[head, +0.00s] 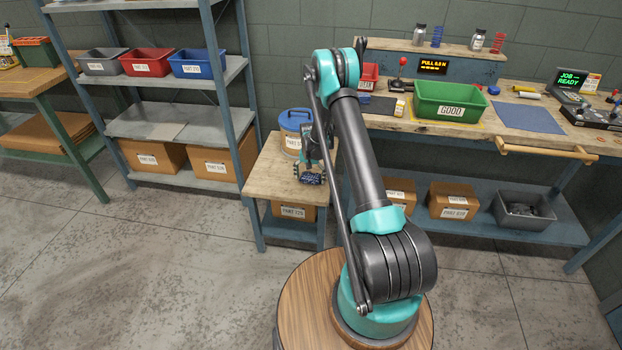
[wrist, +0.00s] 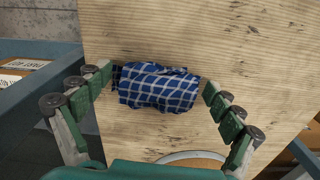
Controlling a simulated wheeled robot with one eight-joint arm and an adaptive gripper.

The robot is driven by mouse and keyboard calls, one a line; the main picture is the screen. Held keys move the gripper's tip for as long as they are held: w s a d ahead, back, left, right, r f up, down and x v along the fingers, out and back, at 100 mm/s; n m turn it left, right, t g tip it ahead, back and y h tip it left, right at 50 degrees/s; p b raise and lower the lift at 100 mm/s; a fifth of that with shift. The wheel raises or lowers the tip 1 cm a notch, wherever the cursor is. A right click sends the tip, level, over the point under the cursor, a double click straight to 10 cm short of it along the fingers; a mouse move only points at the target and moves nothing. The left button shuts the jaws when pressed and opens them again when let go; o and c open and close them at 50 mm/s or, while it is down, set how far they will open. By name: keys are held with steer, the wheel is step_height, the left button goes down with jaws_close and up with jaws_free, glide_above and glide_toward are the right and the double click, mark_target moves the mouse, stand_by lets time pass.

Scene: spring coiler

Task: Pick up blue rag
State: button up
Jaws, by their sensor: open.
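The blue rag (wrist: 157,88) is a crumpled blue cloth with a white check. It lies on the small wooden table (wrist: 215,45) and sits between the spread fingers of my gripper (wrist: 158,98) in the wrist view. The gripper is open, with one green-padded finger on each side of the rag. The right finger appears close to the rag's right end; I cannot tell if they touch. In the head view the rag (head: 311,178) shows as a small dark blue patch on the table beneath my gripper, partly hidden by the arm.
A blue-lidded tub (head: 295,130) stands on the same table, behind the rag. A shelf with bins (head: 148,62) is to the left. A workbench with a green GOOD bin (head: 450,102) and a blue mat (head: 527,117) is to the right. The floor at front left is clear.

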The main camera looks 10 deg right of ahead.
steer(key=shift+c, duration=0.6)
steer(key=c, duration=1)
steer(key=shift+r, duration=0.2)
